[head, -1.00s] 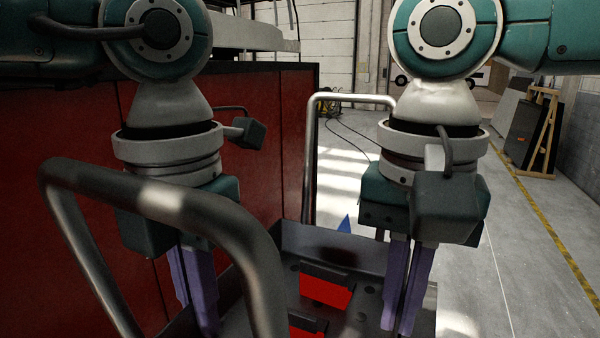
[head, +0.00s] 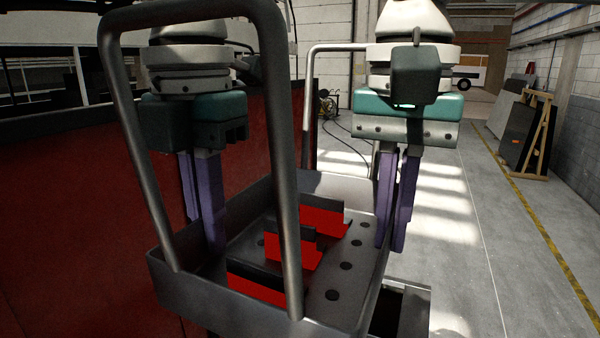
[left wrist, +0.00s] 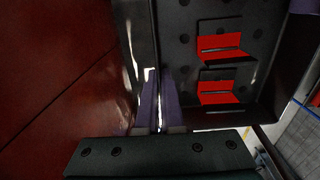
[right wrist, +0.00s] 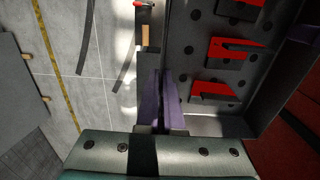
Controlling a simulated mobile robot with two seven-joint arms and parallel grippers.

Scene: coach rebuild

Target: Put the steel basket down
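The steel basket (head: 180,285) is a dark grey tray with a perforated floor and a tall tube handle at its near and far ends. It looks roughly level in the head view. My left gripper (head: 207,238) points down with its purple fingers closed over the left wall. My right gripper (head: 391,245) holds the right wall the same way. The basket's inside shows in the left wrist view (left wrist: 185,90) and right wrist view (right wrist: 190,95). Several red brackets (head: 293,255) lie inside. The basket's underside is hidden.
A red panel (head: 70,210) stands close on the left. A grey box-like thing with a dark opening (head: 405,312) shows below the basket's right side; contact is unclear. Open concrete floor (head: 480,250) lies right, with leaning boards on a wooden frame (head: 537,135) farther back.

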